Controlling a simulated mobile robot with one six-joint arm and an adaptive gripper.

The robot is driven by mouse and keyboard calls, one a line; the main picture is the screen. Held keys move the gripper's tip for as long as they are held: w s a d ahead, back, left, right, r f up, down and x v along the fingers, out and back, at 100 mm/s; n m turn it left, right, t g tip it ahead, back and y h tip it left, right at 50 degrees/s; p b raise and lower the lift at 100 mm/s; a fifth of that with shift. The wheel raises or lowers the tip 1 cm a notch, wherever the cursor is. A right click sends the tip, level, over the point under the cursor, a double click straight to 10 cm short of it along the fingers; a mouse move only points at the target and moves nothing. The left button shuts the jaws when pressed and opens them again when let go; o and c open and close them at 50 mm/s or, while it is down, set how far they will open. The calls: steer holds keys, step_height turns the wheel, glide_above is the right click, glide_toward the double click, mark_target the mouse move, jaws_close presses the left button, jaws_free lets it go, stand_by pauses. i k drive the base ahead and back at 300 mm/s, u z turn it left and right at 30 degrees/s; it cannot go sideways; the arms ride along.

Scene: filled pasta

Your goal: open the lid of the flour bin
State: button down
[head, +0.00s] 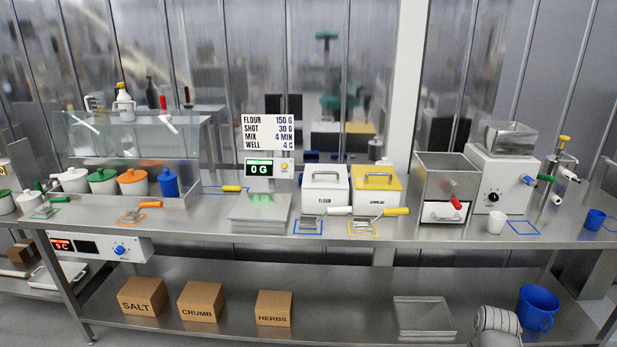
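The flour bin (325,200) is a white box labelled FLOUR, on the steel counter right of the scale. Its white lid (313,180) lies flat on top and looks shut, with a bar handle (326,170) on it. A scoop with a white handle (338,211) lies in front of the bin, over a blue outlined square. My gripper is not visible in this view.
The yellow-lidded semolina bin (377,199) stands close on the right, with a yellow-handled scoop (398,211) before it. The scale (260,208) and its sign (267,132) stand left. Counter is clear between the scoops and the steel hopper (443,179).

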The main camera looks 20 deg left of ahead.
mark_target(326, 170)
steer(key=u, duration=0.9)
steer(key=k, duration=1.35)
steer(key=u, duration=0.5)
steer(key=i, duration=1.9)
steer(key=z, duration=0.2)
